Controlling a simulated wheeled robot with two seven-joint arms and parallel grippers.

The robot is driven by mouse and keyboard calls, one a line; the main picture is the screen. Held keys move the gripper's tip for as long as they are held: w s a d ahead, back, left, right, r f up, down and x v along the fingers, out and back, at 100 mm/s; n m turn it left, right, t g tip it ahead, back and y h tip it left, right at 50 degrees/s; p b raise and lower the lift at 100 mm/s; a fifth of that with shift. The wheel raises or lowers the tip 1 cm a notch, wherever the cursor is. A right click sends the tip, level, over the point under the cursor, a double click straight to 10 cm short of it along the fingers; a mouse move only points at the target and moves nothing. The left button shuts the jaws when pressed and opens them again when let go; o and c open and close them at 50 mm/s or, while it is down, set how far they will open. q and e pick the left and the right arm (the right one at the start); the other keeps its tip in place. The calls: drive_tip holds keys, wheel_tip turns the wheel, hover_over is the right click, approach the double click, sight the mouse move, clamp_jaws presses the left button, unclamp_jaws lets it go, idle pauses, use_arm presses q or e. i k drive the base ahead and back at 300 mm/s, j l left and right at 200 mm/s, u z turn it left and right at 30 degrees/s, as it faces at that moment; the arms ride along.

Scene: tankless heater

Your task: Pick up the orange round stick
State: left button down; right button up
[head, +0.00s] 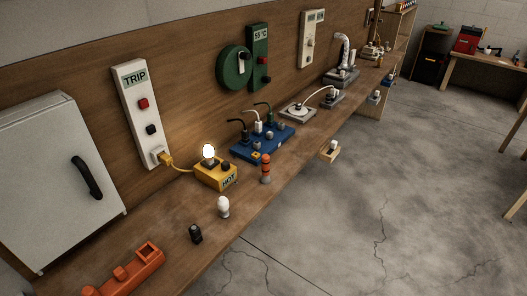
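The orange round stick (265,169) stands upright on the wooden workbench (180,258), near its front edge. It has an orange body with a darker band and a grey base. It is just right of the yellow box labelled HOT (216,174) and in front of the blue block (263,142). Nothing hides it. Neither of my grippers is in view.
A white bulb (223,207), a small black piece (195,234) and an orange block (128,272) sit on the bench at lower left. A white cabinet (58,175) and a TRIP panel (143,115) are behind. The concrete floor (400,200) at right is clear.

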sight(265, 179)
drive_tip(key=i+l+u, duration=0.1)
drive_tip(key=l, duration=0.25)
drive_tip(key=i+l+u, duration=0.1)
drive_tip(key=i+l, duration=0.25)
drive_tip(key=l, duration=0.35)
drive_tip(key=i+l+u, duration=0.15)
drive_tip(key=l, duration=0.2)
drive_tip(key=i+l+u, duration=0.1)
drive_tip(key=l, duration=0.25)
drive_tip(key=i, duration=0.05)
